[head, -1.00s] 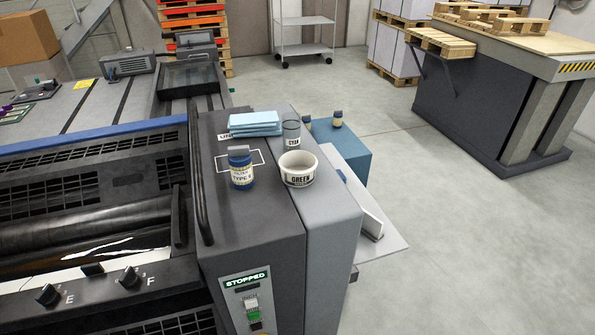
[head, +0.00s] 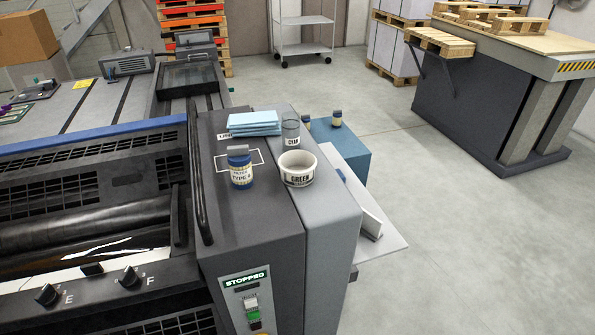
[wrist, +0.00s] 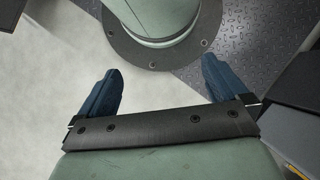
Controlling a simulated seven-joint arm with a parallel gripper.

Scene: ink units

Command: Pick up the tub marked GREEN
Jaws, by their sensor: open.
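The tub marked GREEN (head: 299,180) is a white, round, open tub with a dark-lettered label. It stands upright on the light grey strip along the right side of the press unit's top (head: 327,204). It does not show in the wrist view. My gripper (wrist: 162,88) shows only in the wrist view, with its two dark blue fingers wide apart and nothing between them. It is over the floor by my own base, away from the tub.
A blue bottle marked TYPE (head: 241,172) stands left of the tub. A clear cup marked CYAN (head: 291,134) is just behind it, with folded blue cloths (head: 255,122) behind left. A blue box (head: 340,142) stands lower, behind right. The strip in front of the tub is clear.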

